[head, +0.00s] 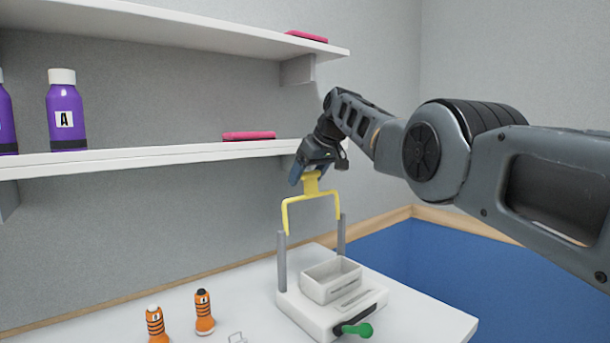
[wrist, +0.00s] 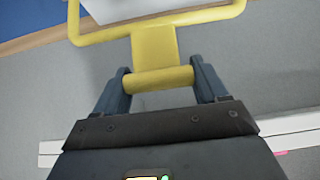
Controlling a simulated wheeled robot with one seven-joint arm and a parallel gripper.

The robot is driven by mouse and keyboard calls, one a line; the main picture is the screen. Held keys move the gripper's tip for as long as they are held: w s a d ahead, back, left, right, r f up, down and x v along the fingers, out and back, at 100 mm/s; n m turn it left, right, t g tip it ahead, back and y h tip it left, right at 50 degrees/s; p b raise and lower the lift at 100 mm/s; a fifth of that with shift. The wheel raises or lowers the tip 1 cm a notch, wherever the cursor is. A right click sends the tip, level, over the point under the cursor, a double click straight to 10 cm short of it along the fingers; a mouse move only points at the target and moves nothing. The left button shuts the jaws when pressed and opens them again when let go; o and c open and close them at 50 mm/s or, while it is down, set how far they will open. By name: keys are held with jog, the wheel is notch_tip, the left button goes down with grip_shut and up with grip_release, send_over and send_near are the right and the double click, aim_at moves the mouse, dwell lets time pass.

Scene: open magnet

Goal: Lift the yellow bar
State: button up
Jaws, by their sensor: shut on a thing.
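The yellow bar (head: 310,199) is a U-shaped frame with a tab and handle on top. Its two legs meet the tops of two grey posts (head: 281,262) on a white device (head: 318,312) on the table. My gripper (head: 311,172) is shut on the bar's top handle from above. In the wrist view, the yellow bar (wrist: 155,45) runs across the top, and its cylindrical handle lies between the two fingers of my gripper (wrist: 158,80). The lower ends of the bar's legs are not clear in the wrist view.
The device carries an open grey box (head: 331,280) and a green-knobbed lever (head: 358,330). Two orange striped bottles (head: 204,312) stand on the white table (head: 440,320) to the left. White shelves (head: 150,158) with a purple bottle (head: 67,112) and a pink item (head: 248,136) are on the wall.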

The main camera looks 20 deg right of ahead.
jog(key=shift+f, duration=0.45)
jog(key=o, duration=1.2)
jog(key=shift+a, duration=0.1)
jog(key=shift+o, duration=1.1)
jog(key=shift+r, duration=0.2)
jog(key=shift+w, duration=0.1)
jog(key=shift+r+b, duration=0.1)
jog(key=shift+b, duration=0.2)
jog(key=b, duration=0.2)
jog(key=s+r+b, duration=0.1)
jog(key=b, duration=0.1)
jog(key=shift+s+d+r, duration=0.25)
jog(key=shift+s+d, duration=0.05)
jog(key=shift+d, duration=0.05)
jog(key=shift+b+v, duration=0.55)
jog(key=shift+v, duration=2.15)
jog(key=shift+w, duration=0.1)
